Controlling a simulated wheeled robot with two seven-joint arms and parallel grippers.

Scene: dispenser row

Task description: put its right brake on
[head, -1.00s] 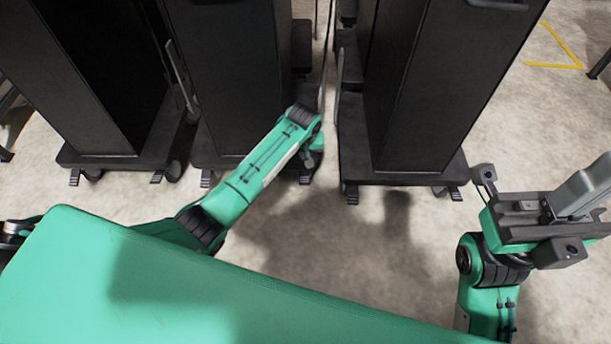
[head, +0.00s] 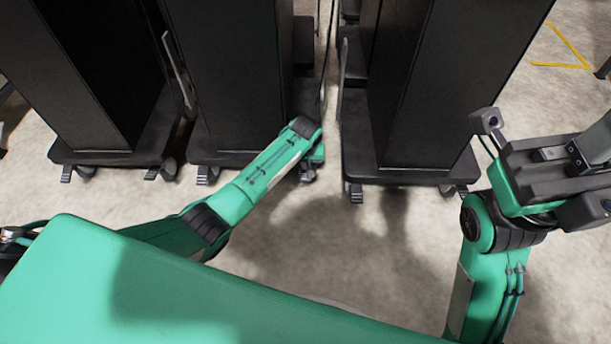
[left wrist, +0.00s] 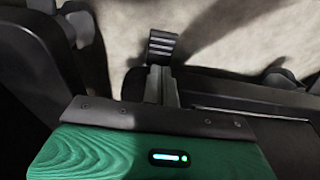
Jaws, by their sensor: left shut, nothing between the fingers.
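Dark dispenser towers stand on low wheeled bases with ridged foot pedals. My left gripper (head: 310,168) is low at the front right corner of the middle dispenser (head: 233,75), largely hidden by its own wrist. In the left wrist view its fingers (left wrist: 161,84) are shut and empty, pointing at a ridged brake pedal (left wrist: 163,46). The tips are at or just short of the pedal; I cannot tell if they touch. Whether the pedal is up or down is unclear. My right gripper (head: 578,155) is at the right edge, partly cut off, away from the dispensers.
Another dispenser (head: 425,90) stands to the right across a narrow gap, with front pedals (head: 355,193). A third dispenser (head: 85,75) stands at the left. The floor (head: 340,250) in front is clear. Yellow tape (head: 562,65) marks the floor at the back right.

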